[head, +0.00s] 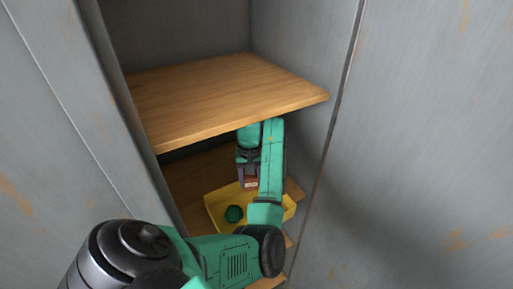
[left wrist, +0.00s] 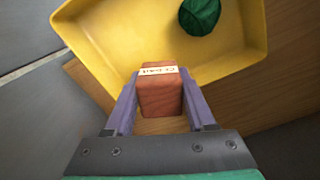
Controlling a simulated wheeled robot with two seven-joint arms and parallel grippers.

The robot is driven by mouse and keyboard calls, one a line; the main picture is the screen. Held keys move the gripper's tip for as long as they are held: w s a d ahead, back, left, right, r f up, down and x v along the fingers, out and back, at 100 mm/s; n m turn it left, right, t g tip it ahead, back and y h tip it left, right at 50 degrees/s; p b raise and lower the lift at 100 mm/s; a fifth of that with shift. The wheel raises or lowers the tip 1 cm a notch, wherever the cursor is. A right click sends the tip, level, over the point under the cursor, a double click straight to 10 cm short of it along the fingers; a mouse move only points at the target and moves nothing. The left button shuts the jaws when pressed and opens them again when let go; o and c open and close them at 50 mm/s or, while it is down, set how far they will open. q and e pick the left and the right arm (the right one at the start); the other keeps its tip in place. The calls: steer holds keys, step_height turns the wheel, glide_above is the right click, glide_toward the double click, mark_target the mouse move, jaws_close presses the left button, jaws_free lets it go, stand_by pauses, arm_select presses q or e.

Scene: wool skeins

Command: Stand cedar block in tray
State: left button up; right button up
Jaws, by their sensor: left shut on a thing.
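The cedar block (left wrist: 160,98) is reddish-brown with a pale lettered label at its far end. My left gripper (left wrist: 162,108) is shut on it, a purple finger on each side. In the head view my left gripper (head: 247,176) reaches under the wooden shelf, and only a small part of the block (head: 251,184) shows. The yellow tray (head: 276,192) is on the lower shelf, partly hidden by my arm. In the left wrist view the block overlaps the near rim of the tray (left wrist: 90,45); I cannot tell whether they touch. My right gripper is not in view.
A dark green wool skein (head: 234,214) lies in the tray, and also shows in the left wrist view (left wrist: 199,15). The upper wooden shelf (head: 220,95) is bare and overhangs my gripper. Grey cabinet walls (head: 305,130) close in the sides. Part of the tray floor is clear.

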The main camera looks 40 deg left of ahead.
arm_select(q)
steer(key=d+f, duration=0.1)
steer(key=s+d+f+b, duration=0.1)
steer(key=d, duration=0.1)
steer(key=shift+d, duration=0.2)
steer(key=shift+d+f, duration=0.15)
steer(key=shift+f, duration=0.05)
steer(key=f+p, duration=0.1)
steer(key=f, duration=0.3)
steer(key=shift+w+a+p, duration=0.15)
steer(key=shift+a+p, duration=0.05)
steer(key=shift+p, duration=0.2)
steer(key=shift+f, duration=0.3)
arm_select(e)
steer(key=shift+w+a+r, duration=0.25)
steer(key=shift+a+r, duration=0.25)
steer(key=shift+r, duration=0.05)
arm_select(q)
steer(key=shift+d, duration=0.1)
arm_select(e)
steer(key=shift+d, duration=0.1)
arm_select(q)
steer(key=o, duration=1.3)
steer(key=shift+f, duration=0.15)
steer(key=shift+o, duration=0.2)
